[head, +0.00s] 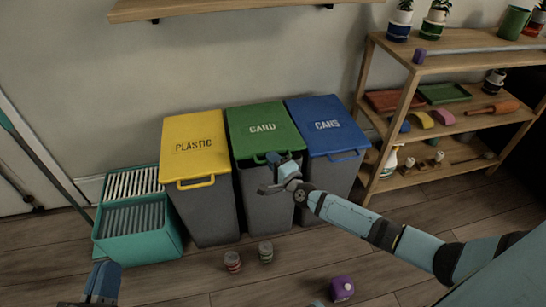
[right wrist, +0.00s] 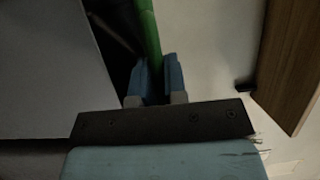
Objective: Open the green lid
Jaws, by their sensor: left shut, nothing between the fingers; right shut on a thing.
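The green lid (head: 265,128) marked CARD covers the middle grey bin (head: 268,205). My right gripper (head: 279,160) is at the front edge of this lid, by its handle. In the right wrist view its two blue fingers (right wrist: 155,80) are shut on a green strip (right wrist: 148,35), part of the lid or its handle. A dark gap shows beside the strip; I cannot tell how far the lid is raised. My left gripper (head: 103,282) is shut and empty at the bottom left, away from the bins.
A yellow-lidded bin (head: 195,150) stands left and a blue-lidded bin (head: 327,125) right, both close by. A teal crate (head: 140,245) is further left. Two cans (head: 232,262) and a purple object (head: 342,288) lie on the floor. A wooden shelf (head: 460,65) stands right.

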